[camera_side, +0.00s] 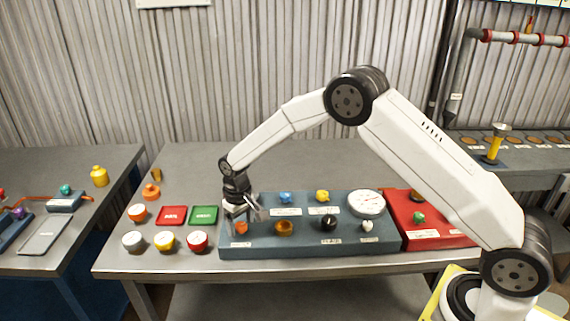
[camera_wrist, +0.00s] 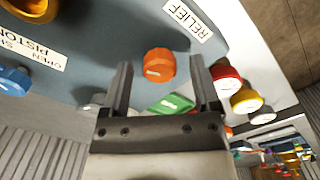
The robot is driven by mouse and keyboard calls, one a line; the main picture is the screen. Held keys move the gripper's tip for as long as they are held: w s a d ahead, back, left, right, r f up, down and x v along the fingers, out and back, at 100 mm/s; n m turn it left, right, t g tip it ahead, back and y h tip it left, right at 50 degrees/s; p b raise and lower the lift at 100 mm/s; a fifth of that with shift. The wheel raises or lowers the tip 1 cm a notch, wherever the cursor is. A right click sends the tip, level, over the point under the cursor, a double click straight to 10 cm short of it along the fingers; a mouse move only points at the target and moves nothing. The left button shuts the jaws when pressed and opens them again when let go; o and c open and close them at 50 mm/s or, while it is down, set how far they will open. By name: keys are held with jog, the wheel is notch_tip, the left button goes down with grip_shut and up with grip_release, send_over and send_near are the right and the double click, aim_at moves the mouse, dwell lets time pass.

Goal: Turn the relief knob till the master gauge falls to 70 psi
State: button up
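The relief knob is a small orange knob (camera_side: 241,228) at the left end of the blue-grey panel (camera_side: 300,249). In the wrist view the orange knob (camera_wrist: 160,64) shows beside a white RELIEF label (camera_wrist: 187,18). My gripper (camera_side: 243,212) is just above the knob, pointing down. In the wrist view its two fingers (camera_wrist: 160,62) are open, one on each side of the knob, with gaps visible. The round white gauge (camera_side: 367,203) is at the panel's right end; its needle is too small to read.
The panel also carries a brass-coloured knob (camera_side: 284,228), a black knob (camera_side: 328,222), a blue knob (camera_side: 285,198) and a yellow knob (camera_side: 322,196). A red panel (camera_side: 436,240) adjoins on the right. Several coloured caps and red and green trays (camera_side: 204,215) lie to the left.

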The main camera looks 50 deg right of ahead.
aim_at(244, 225)
jog(key=shift+r, duration=3.95)
jog(key=shift+s+d+r, duration=0.15)
jog(key=shift+s+d, duration=0.05)
jog(key=shift+s, duration=0.25)
jog(key=s+d+t, duration=0.1)
jog(key=s+d, duration=0.1)
jog(key=s, duration=1)
jog(key=s+d+r+t, duration=0.1)
jog(key=s+d, duration=0.2)
jog(key=s, duration=0.9)
jog(key=shift+s+d+t, duration=0.3)
jog(key=shift+s, duration=0.05)
jog(key=shift+w+r, duration=0.15)
